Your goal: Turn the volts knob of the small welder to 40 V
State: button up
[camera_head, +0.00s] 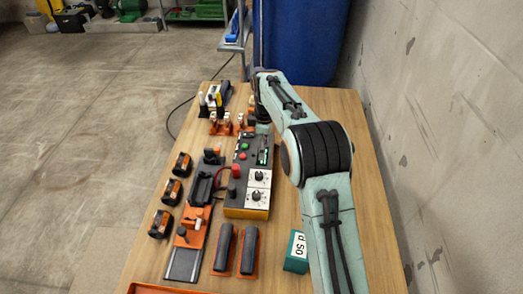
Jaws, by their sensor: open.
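The small welder is a dark and yellow box (235,212) lying on the table. Its face has two black knobs on white dials, an upper knob (258,178) and a lower knob (256,196). The labels and dial marks are too small to read, so I cannot tell which is the volts knob or where it points. A green-lit display and red and green buttons sit farther up the box. My gripper (262,121) points down near the far end of the box, apart from both knobs. It is open, and its fingertips are small and partly hidden.
The wooden table (345,108) is bare at the far right. Black-orange rolls (171,192), an orange clamp tool (190,232), two dark-handled pieces (223,247) and a green box (297,251) lie around the welder. A blue barrel (300,40) stands behind; a wall is on the right.

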aim_at(259, 174)
jog(key=shift+g, duration=0.4)
jog(key=f, duration=0.3)
jog(key=s+f, duration=0.1)
jog(key=f, duration=0.2)
jog(key=a+f, duration=0.1)
jog(key=f, duration=0.2)
jog(key=shift+s+a, duration=0.1)
jog(key=shift+s, duration=0.1)
jog(key=shift+f, duration=0.5)
grip_shut()
